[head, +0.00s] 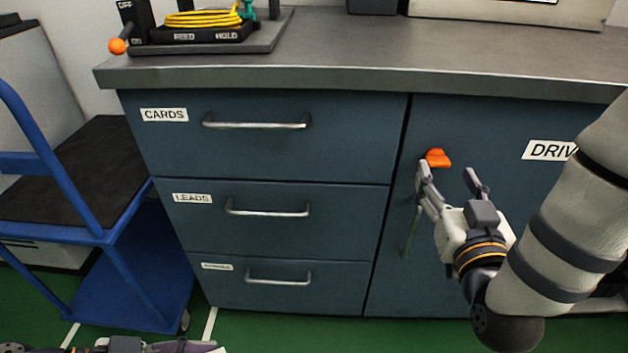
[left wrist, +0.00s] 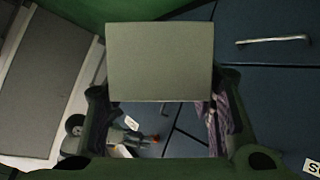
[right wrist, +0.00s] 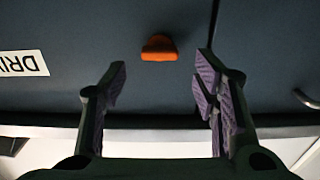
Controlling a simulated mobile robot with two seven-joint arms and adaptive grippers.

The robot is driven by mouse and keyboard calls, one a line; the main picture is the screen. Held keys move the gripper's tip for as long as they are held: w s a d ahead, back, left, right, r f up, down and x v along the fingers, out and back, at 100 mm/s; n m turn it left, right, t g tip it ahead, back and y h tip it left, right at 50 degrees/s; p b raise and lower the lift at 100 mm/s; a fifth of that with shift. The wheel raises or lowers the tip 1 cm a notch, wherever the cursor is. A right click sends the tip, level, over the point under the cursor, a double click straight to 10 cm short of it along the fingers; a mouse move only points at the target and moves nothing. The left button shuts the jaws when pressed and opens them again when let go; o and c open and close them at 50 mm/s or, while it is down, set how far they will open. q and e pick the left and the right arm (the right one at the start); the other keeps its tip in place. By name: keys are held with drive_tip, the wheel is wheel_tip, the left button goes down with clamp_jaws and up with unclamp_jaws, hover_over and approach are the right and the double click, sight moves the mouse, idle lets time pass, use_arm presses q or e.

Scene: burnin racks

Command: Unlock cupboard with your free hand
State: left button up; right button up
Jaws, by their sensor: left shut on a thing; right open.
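The cupboard door (head: 540,200), blue with a label starting "DRIV" (head: 550,150), stands closed at the right in the head view. An orange latch knob (head: 436,158) sits near its upper left edge. My right gripper (head: 448,172) is open just in front of the knob, with nothing between its fingers. In the right wrist view the knob (right wrist: 159,48) shows beyond and between the spread fingertips, apart from them. My left gripper (left wrist: 160,95) is shut on a flat grey panel-like thing (left wrist: 160,60). In the head view only a bit of it shows at the bottom left edge.
A vertical handle (head: 411,232) is on the door, below the knob. Drawers labelled CARDS (head: 270,145) and LEADS (head: 275,225) are closed at the left. A blue cart (head: 95,235) stands left. On the counter (head: 330,55) is a tray with yellow cable (head: 205,18).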

sight(440, 164)
use_arm(q)
drive_tip(key=shift+f, duration=0.2)
use_arm(e)
drive_tip(key=w, duration=0.3)
drive_tip(key=shift+w, duration=0.3)
drive_tip(key=c, duration=1.2)
drive_tip(key=shift+o, duration=0.2)
